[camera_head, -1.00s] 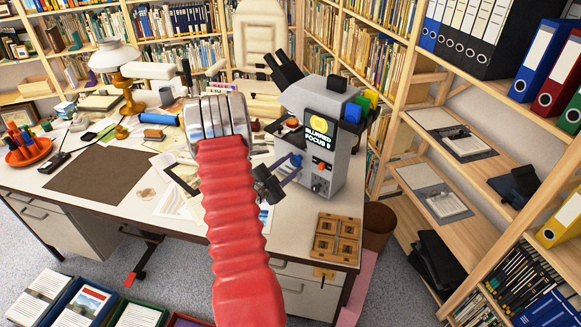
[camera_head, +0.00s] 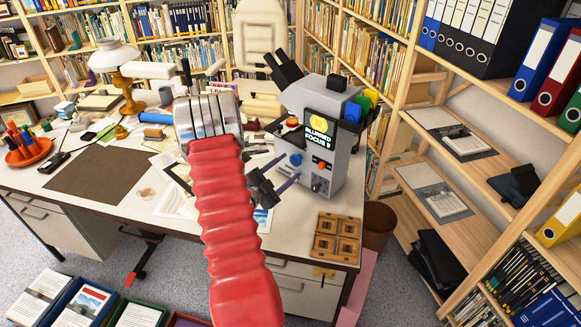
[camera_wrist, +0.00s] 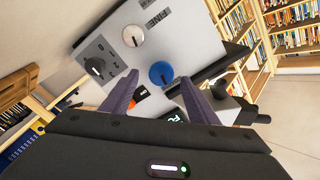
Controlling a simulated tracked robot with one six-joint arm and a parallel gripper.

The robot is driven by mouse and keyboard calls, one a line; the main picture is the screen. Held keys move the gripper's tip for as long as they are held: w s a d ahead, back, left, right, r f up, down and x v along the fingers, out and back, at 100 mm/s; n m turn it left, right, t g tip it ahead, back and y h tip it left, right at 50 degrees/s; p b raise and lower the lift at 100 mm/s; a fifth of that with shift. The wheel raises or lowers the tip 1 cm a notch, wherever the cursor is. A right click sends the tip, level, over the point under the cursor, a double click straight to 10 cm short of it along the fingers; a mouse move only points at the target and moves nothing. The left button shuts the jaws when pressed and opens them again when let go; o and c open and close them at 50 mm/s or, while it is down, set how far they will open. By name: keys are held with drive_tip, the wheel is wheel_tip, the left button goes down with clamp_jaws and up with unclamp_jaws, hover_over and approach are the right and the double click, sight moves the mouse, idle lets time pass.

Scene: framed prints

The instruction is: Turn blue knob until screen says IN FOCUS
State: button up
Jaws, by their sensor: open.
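The grey microscope-like device (camera_head: 340,165) stands on the desk's right part. Its screen (camera_head: 319,133) reads BLURRED, with a FOCUS line below whose last figure looks like 9. The blue knob (camera_head: 295,160) is on the device's face left of an orange control. My gripper (camera_head: 287,183) is just below and left of the blue knob, apart from it. In the wrist view the blue knob (camera_wrist: 161,73) shows between and beyond the purple fingertips of my open gripper (camera_wrist: 158,82), with nothing held. The screen is mostly cut off by a finger there.
In the wrist view a silver dial (camera_wrist: 133,36) and a black knob (camera_wrist: 97,67) sit near the blue knob. A wooden tray (camera_head: 337,238) lies at the desk's front right corner. Papers (camera_head: 176,203) and a brown mat (camera_head: 100,174) lie to the left. Shelves flank the desk's right side.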

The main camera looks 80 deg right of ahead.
sight(296, 160)
drive_tip(key=v, duration=1.1)
drive_tip(key=shift+a, duration=0.1)
drive_tip(key=shift+w+m, duration=0.1)
drive_tip(key=shift+m, duration=0.9)
drive_tip(key=x, duration=1.3)
drive_tip(key=shift+d, duration=0.4)
drive_tip(key=c, duration=1)
drive_tip(key=shift+c, duration=0.2)
